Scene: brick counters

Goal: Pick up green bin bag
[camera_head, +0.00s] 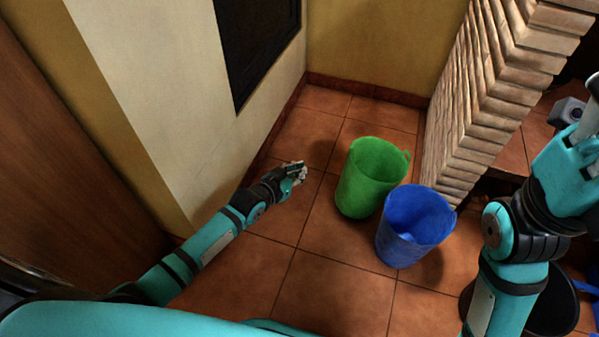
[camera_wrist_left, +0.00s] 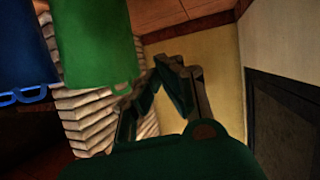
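A green bin (camera_head: 372,179) stands upright on the tiled floor near the middle of the head view. I cannot make out a separate bag in it. The bin hangs at the upper left of the left wrist view (camera_wrist_left: 95,40), which is upside down. My left gripper (camera_head: 298,173) is to the left of the green bin, apart from it. In the left wrist view its fingertips (camera_wrist_left: 160,66) come together with nothing seen between them. My right arm is at the right edge; its gripper (camera_head: 592,112) is only partly in view, its fingers unclear.
A blue bin (camera_head: 408,239) stands close beside the green one, in front and right. A dark bin (camera_head: 559,303) is at the lower right, partly behind my right arm. A brick counter (camera_head: 470,110) rises behind. Floor left of the bins is clear up to the wall (camera_head: 185,90).

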